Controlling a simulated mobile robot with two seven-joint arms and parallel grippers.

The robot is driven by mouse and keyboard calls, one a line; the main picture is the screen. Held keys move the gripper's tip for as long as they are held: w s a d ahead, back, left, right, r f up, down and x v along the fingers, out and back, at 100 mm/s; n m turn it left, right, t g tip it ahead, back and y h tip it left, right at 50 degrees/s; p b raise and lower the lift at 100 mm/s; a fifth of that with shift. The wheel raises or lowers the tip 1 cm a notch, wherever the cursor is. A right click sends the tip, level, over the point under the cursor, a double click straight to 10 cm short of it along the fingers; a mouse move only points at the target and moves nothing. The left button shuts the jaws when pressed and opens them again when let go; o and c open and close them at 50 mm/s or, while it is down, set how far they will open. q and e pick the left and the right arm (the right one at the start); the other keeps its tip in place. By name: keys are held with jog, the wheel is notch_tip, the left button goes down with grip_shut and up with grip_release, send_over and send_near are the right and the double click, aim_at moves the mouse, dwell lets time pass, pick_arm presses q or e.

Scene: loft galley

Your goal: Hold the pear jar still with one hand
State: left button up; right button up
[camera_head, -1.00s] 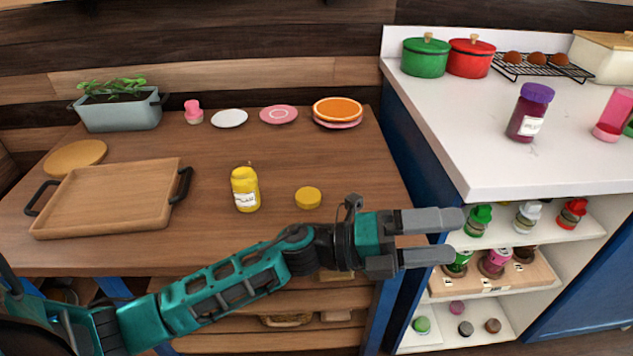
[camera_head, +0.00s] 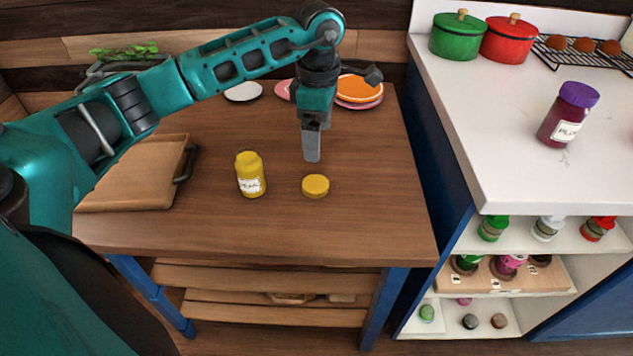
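The yellow jar (camera_head: 250,175), with a white label whose writing is hard to read, stands upright on the wooden table (camera_head: 350,235). I take it for the pear jar. A flat round yellow lid (camera_head: 315,186) lies to its right, apart from it. My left gripper (camera_head: 312,155) points down above the table, to the right of the jar and just behind the lid, touching neither. Its fingers overlap in this view, so their gap is hidden; nothing shows between them. My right gripper is not in view.
A wooden tray (camera_head: 125,192) with dark handles lies left of the jar. Plates (camera_head: 360,90) sit at the back. A purple-lidded jar (camera_head: 567,115) and green (camera_head: 458,38) and red pots (camera_head: 508,42) stand on the white counter. The table's front right is clear.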

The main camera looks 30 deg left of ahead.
pick_arm(q)
send_over(314, 183)
jog(key=d, duration=0.1)
notch_tip(314, 183, down, 8)
jog(key=shift+r+b, duration=0.1)
jog(key=shift+b, duration=0.2)
jog(key=f, duration=0.2)
jog(key=a+f, duration=0.1)
jog(key=f, duration=0.2)
jog(key=shift+f, duration=0.1)
jog(key=c, duration=1.1)
